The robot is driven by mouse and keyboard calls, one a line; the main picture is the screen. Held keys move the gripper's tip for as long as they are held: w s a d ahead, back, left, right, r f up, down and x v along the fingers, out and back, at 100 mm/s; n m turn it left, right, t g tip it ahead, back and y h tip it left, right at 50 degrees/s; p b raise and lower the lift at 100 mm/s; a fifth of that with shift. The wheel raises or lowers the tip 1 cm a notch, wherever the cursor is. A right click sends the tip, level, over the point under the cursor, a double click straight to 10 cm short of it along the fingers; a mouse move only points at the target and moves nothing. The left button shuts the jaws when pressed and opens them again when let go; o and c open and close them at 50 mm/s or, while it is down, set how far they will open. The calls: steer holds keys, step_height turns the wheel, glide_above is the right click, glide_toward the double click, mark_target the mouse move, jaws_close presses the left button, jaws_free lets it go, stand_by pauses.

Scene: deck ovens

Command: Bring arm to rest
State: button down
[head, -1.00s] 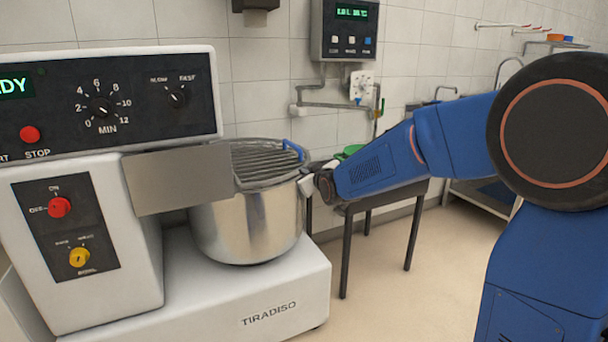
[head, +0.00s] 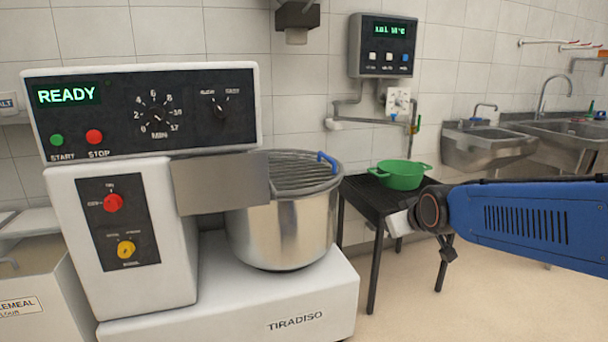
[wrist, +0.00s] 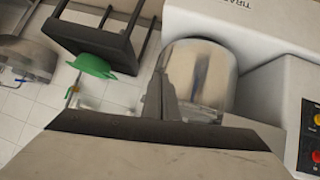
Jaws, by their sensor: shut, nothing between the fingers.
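My arm's blue forearm reaches in from the right edge in the head view.
The white mixer (head: 150,240) fills the left; its display reads READY. A green pot (head: 402,174) sits on the black stand (head: 372,205). A control box (head: 383,46) hangs on the tiled wall. Steel sinks (head: 486,150) stand at the back right. Floor at the lower right looks clear.

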steer(key=s+d+f+m+g, duration=0.1)
steer(key=s+d+f+g, duration=0.1)
steer(key=s, duration=0.7)
steer(key=s+d+f+m+g, duration=0.1)
steer(key=s+f, duration=0.3)
steer(key=s, duration=0.6)
steer(key=s+d+f+m+g+h, duration=0.1)
steer(key=s+d+f+g, duration=0.1)
steer(key=s, duration=0.8)
steer(key=shift+s+d+f+m+g, duration=0.15)
steer(key=shift+d+f+m+g, duration=0.25)
steer(key=shift+d+f, duration=0.15)
steer(key=shift+a, duration=0.1)
